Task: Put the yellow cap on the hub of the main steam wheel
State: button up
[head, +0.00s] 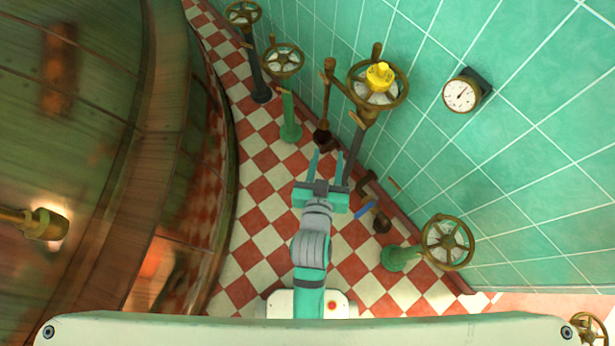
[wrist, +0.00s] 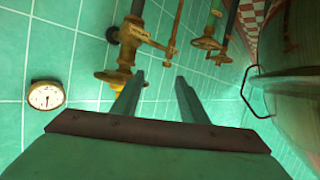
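The yellow cap (head: 380,76) sits at the hub of a large brass handwheel (head: 402,92) by the green tiled wall in the head view. No label shows which wheel is the main steam wheel. My gripper (head: 328,157) is open and empty, below and left of that wheel in the picture and apart from it. In the wrist view my gripper (wrist: 160,76) has its two fingers spread with nothing between them. A brass wheel (wrist: 108,76) shows edge-on there beyond the left finger, with a bit of yellow at it, partly hidden.
Other handwheels stand along the wall: one on a green post (head: 283,61), one at top left (head: 242,13), one at lower right (head: 447,242). A gauge (head: 460,95) hangs on the wall. A big copper kettle (head: 90,150) fills the left. Checkered floor (head: 262,200) lies between.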

jog(key=s+a+y, duration=0.1)
jog(key=s+a, duration=0.1)
jog(key=s, duration=0.9)
jog(key=s+a+n+t+y, duration=0.1)
jog(key=s+a, duration=0.2)
jog(key=s, duration=0.8)
jog(key=shift+s+r+y, duration=0.25)
jog(key=shift+r+y, duration=0.15)
jog(key=shift+s, duration=0.1)
dwell(1.0)
